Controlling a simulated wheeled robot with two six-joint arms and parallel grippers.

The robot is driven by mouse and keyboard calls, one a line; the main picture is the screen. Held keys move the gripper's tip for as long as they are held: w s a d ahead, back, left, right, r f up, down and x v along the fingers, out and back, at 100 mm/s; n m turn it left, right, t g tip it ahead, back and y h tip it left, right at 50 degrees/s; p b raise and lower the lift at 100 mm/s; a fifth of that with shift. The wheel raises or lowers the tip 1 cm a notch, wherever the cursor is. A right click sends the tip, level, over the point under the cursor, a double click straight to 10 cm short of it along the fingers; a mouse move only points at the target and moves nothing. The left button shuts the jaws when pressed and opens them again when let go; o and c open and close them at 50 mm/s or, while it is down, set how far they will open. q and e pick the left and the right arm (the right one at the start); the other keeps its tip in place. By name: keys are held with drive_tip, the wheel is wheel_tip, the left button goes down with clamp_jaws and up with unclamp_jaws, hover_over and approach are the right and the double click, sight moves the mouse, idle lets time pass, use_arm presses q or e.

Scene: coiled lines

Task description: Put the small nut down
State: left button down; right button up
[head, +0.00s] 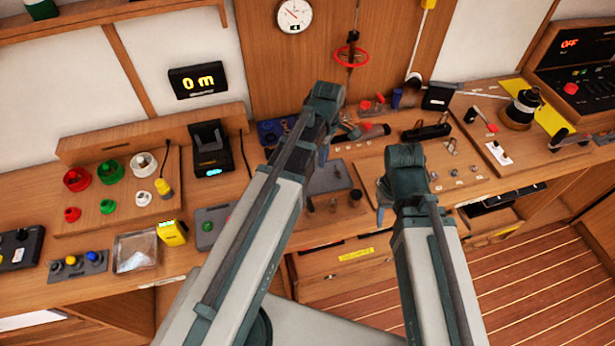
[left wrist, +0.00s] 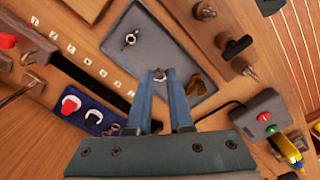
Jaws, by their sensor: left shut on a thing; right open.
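My left gripper (left wrist: 160,82) is shut on the small nut (left wrist: 159,74), which shows as a small dark piece between the fingertips in the left wrist view. The nut is over the grey mat (left wrist: 165,42); I cannot tell whether it touches the mat. In the head view the left gripper (head: 322,157) points down at the mat (head: 328,180), and the nut is too small to make out. My right gripper (head: 381,214) is open and empty, in front of the bench at the right of the mat.
A metal fitting (left wrist: 130,39) and a brass-coloured piece (left wrist: 197,86) lie on the mat. A wooden block with upright tools (left wrist: 232,48) stands beside it. A blue tray (left wrist: 92,115) and a grey box with buttons (left wrist: 262,118) are close by.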

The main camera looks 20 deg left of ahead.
sight(322, 183)
use_arm(q)
wheel_tip(322, 183, down, 10)
drive_tip(key=b, duration=1)
drive_tip(key=c, duration=0.8)
unclamp_jaws()
